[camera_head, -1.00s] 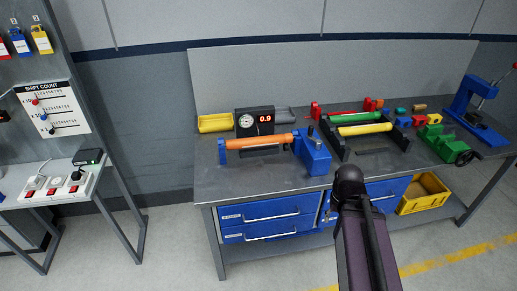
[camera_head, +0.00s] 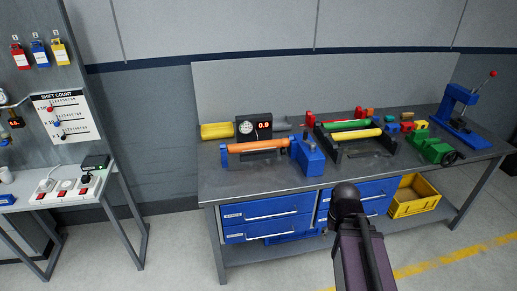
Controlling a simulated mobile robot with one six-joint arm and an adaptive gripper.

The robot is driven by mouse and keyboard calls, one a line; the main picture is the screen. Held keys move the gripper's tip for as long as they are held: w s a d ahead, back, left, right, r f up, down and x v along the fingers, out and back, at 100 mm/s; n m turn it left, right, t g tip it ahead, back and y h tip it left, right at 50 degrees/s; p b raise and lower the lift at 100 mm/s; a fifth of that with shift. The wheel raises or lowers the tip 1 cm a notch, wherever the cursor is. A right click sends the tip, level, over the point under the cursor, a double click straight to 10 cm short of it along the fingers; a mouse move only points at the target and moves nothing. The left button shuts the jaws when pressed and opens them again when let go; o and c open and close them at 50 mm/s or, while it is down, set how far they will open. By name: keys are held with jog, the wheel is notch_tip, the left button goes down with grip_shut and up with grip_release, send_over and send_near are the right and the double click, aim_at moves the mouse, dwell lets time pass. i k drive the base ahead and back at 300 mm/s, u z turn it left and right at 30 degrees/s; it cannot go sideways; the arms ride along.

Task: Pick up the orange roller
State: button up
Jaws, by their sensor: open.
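The orange roller (camera_head: 259,146) lies level near the left end of the grey workbench (camera_head: 225,184). It spans between a small blue upright (camera_head: 224,156) at its left end and a larger blue block (camera_head: 308,156) at its right end. A dark slot or base shows under it. A dark link of my arm (camera_head: 360,255) rises from the bottom edge in front of the bench, well apart from the roller. My gripper's fingers do not show.
A green vise (camera_head: 434,148) and blue press (camera_head: 457,108) stand farther right.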

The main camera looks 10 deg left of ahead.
aim_at(240, 148)
jog(key=u, duration=0.25)
jog(key=i, duration=1.15)
jog(key=z, duration=0.15)
